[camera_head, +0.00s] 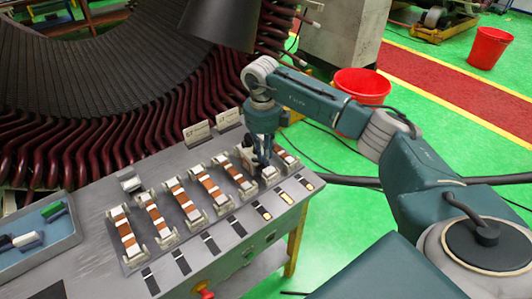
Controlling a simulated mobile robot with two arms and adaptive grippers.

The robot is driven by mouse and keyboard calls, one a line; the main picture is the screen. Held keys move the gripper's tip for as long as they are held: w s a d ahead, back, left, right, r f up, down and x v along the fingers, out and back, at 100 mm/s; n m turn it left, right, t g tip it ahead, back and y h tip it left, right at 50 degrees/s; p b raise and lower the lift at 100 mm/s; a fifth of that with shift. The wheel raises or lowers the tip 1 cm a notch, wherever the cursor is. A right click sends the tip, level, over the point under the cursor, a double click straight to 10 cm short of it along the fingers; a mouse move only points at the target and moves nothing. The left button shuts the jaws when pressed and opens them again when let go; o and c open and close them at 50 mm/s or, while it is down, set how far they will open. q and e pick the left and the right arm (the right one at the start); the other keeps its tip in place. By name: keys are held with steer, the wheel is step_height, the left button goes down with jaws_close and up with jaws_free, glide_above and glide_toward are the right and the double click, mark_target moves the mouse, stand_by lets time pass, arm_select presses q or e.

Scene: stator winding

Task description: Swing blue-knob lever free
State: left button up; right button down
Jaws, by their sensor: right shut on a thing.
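My right gripper (260,158) points down over the right end of a row of clamps on the grey bench (85,235). It is shut on a small part there, which the fingers and the arm mostly hide. I cannot make out a blue knob or a lever's shape between the fingers. Several copper-and-white striped bars (184,199) lie in the row of clamps. The bar nearest the gripper (240,178) is just to its left, and another lies behind it to the right. My left gripper is not in view.
Dark and yellowish label strips (238,225) line the bench front, with a red knob (205,293) below. A blue tray (40,240) holds small parts at left. Two signs (197,132) stand behind the clamps. The large stator (100,90) fills the back left. Red buckets (362,86) stand on the floor.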

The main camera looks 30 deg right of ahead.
steer(key=m, duration=0.2)
steer(key=a+m, duration=0.1)
steer(key=shift+s+a+b, duration=0.1)
steer(key=shift+s+b, duration=0.15)
steer(key=shift+b, duration=0.05)
steer(key=shift+s+a+m, duration=0.1)
steer(key=shift+a+m, duration=0.15)
steer(key=shift+m, duration=0.55)
steer(key=shift+a+m, duration=0.2)
steer(key=shift+m, duration=0.6)
steer(key=c, duration=1.6)
jaws_free()
steer(key=r, duration=1.2)
steer(key=shift+a, duration=0.35)
